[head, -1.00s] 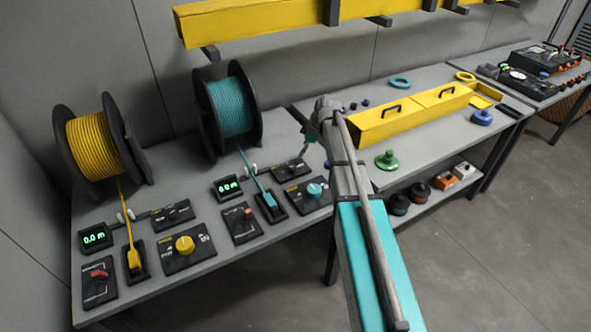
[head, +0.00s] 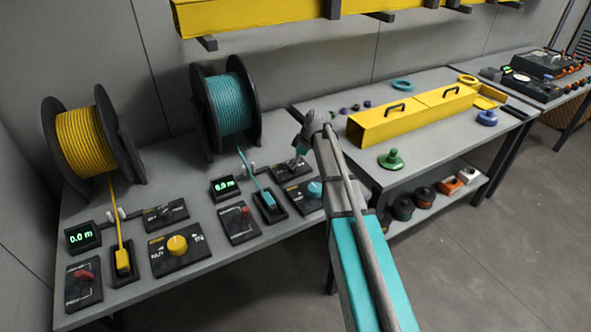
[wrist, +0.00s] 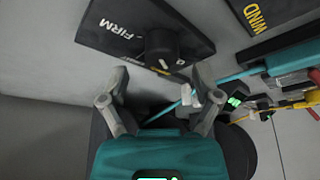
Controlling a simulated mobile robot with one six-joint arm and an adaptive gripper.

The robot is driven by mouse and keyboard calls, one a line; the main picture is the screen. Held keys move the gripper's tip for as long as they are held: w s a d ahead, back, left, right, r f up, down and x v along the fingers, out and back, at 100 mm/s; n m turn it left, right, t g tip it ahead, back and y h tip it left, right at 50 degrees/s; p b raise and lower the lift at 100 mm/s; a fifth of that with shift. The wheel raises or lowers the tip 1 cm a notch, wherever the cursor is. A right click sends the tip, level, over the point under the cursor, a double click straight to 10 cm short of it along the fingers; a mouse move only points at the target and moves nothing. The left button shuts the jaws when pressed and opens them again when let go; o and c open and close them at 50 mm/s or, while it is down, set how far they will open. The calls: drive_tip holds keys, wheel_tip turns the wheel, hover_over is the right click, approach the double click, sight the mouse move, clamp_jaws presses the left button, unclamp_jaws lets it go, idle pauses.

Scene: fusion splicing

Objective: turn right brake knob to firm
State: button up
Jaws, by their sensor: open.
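The right brake knob (wrist: 160,46) is a black knob with a white line. It stands on a dark panel (wrist: 198,42) printed FIRM, seen in the wrist view. Its white line points down in that picture, away from the FIRM print at upper left. In the head view the brake panel (head: 279,173) lies behind the teal cable's clamp, and my gripper (head: 299,152) is over it, partly covering the knob. In the wrist view my gripper (wrist: 158,88) is open and empty, its fingers spread just short of the knob. Contact is not visible.
The WIND panel (wrist: 262,18) is beside the brake panel. The teal cable (head: 247,168) runs from the teal spool (head: 229,104) to a clamp (head: 268,201) nearby. A teal knob (head: 314,189) is close to my arm. The yellow spool's (head: 87,140) controls are at left.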

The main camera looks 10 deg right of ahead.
drive_tip(key=shift+b+x, duration=0.85)
drive_tip(key=shift+x, duration=0.35)
drive_tip(key=c, duration=1)
drive_tip(key=shift+d, duration=0.3)
clamp_jaws()
drive_tip(key=shift+a, duration=0.25)
